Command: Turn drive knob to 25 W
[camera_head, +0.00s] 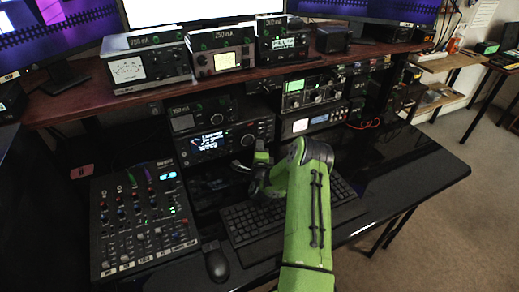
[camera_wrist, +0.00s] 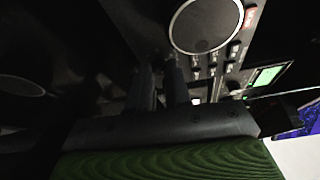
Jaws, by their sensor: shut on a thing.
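My gripper (camera_wrist: 161,85) reaches up from the bottom of the wrist view, its two dark fingers close together and shut on a small dark part of a black radio front. This is likely the drive knob, but the fingers and shadow hide it, and its pointer and any 25 W mark cannot be read. In the head view my gripper (camera_head: 240,166) is at the lower front of the radio (camera_head: 208,143) under the shelf. A large round dial (camera_wrist: 206,24) and small labelled buttons show to the right of the fingers in the wrist view.
A keyboard (camera_head: 258,218) lies beneath my arm, with a mouse (camera_head: 217,265) to its left. A mixer (camera_head: 142,225) stands at the left. More radios (camera_head: 312,91) sit to the right, and the shelf (camera_head: 100,100) overhangs. The desk's right part (camera_head: 405,170) is clear.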

